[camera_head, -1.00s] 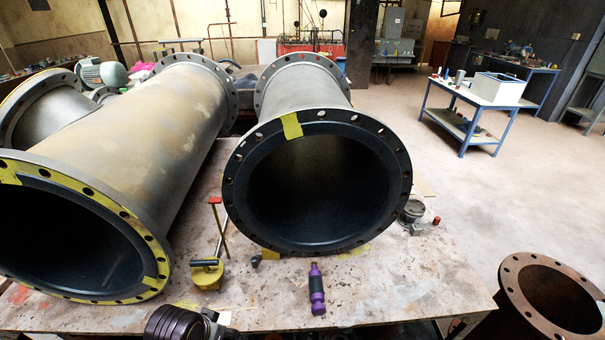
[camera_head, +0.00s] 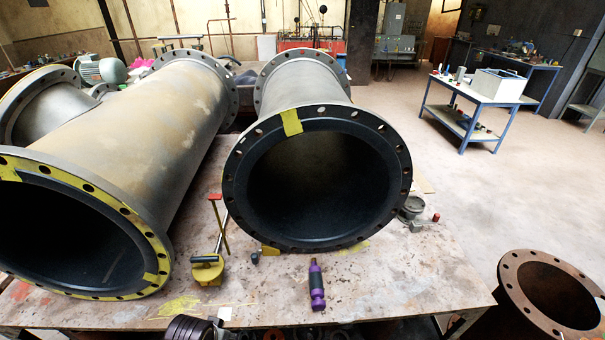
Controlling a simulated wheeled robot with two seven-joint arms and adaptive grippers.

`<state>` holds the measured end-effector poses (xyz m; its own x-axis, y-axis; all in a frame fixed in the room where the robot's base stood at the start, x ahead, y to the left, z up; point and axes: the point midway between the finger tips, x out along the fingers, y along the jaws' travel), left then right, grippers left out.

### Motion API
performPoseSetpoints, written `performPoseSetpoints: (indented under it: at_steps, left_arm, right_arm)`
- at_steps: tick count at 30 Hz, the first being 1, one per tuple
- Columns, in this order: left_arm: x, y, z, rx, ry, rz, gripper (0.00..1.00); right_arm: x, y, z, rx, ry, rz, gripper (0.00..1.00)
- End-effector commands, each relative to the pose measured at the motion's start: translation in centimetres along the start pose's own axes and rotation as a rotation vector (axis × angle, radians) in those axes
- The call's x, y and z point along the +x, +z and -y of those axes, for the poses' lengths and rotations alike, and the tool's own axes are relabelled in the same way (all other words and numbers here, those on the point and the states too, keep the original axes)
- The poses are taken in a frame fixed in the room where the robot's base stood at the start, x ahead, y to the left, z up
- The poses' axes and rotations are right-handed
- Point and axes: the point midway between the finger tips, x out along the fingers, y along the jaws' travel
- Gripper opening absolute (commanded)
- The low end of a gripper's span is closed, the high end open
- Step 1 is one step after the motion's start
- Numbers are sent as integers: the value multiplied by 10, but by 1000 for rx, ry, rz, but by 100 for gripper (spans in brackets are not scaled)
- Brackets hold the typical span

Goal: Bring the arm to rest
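A dark ribbed part (camera_head: 192,329), which looks like a piece of my own arm, shows at the bottom edge, left of centre. It is cut off by the frame, and no fingertips show on it. Neither my left nor my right gripper can be seen. A purple and black bottle-shaped tool (camera_head: 316,287) lies on the worktable (camera_head: 400,290) in front of the middle pipe (camera_head: 316,122). Nothing is seen holding it.
A large pipe with a yellow-marked flange (camera_head: 150,130) lies at the left. A yellow-based tool (camera_head: 208,270) and a small grey fitting (camera_head: 411,208) are on the table. A rusty flanged pipe (camera_head: 555,292) stands at lower right.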

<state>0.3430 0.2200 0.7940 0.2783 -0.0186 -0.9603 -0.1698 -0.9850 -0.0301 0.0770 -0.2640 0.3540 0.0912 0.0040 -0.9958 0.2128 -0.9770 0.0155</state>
Motion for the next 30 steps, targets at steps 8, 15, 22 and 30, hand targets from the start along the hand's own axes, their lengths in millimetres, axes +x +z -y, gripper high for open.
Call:
performPoseSetpoints:
  at_steps: [8,15,22,30]
  left_arm:
    - [74,21,-4,4,5,28,47]
    - [131,46,-6,7,7,47,47]
    - [182,77,-9,11,10,67,47]
    - [234,122,-11,15,13,90,47]
  right_arm:
    - [0,0,0,0,0,0,40]
    - [0,0,0,0,0,0,40]
    - [0,0,0,0,0,0,40]
    - [0,0,0,0,0,0,40]
